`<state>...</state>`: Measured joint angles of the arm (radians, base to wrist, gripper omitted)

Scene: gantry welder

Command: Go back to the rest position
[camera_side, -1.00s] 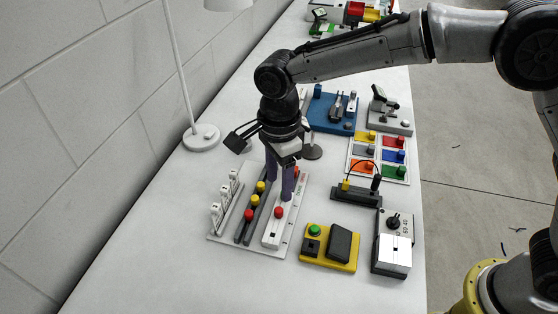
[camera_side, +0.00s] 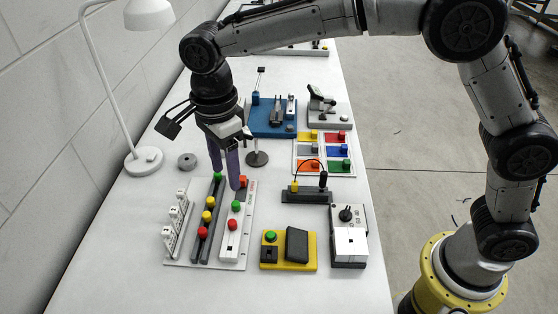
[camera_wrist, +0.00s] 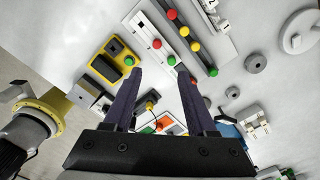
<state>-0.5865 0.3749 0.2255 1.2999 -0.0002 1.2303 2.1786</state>
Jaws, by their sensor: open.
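My gripper (camera_side: 226,180) is open and empty, with its two purple fingers pointing down near the far end of the white switch board (camera_side: 180,255). The fingers also show in the wrist view (camera_wrist: 160,73), apart with nothing between their tips. The board carries white switches (camera_side: 178,215), a dark rail with red, yellow and green knobs (camera_side: 208,216), and a white strip with a red knob (camera_side: 232,225), a green knob (camera_side: 236,206) and an orange-red block (camera_side: 242,182). The fingers partly hide the board's far end. I cannot tell their exact height above it.
A white lamp (camera_side: 144,161) and a grey disc (camera_side: 187,161) stand at left. A yellow button box (camera_side: 290,264), a grey dial box (camera_side: 348,240), a wired block (camera_side: 306,196), a coloured tray (camera_side: 323,156) and a blue fixture (camera_side: 272,130) stand right of the board. The front table is clear.

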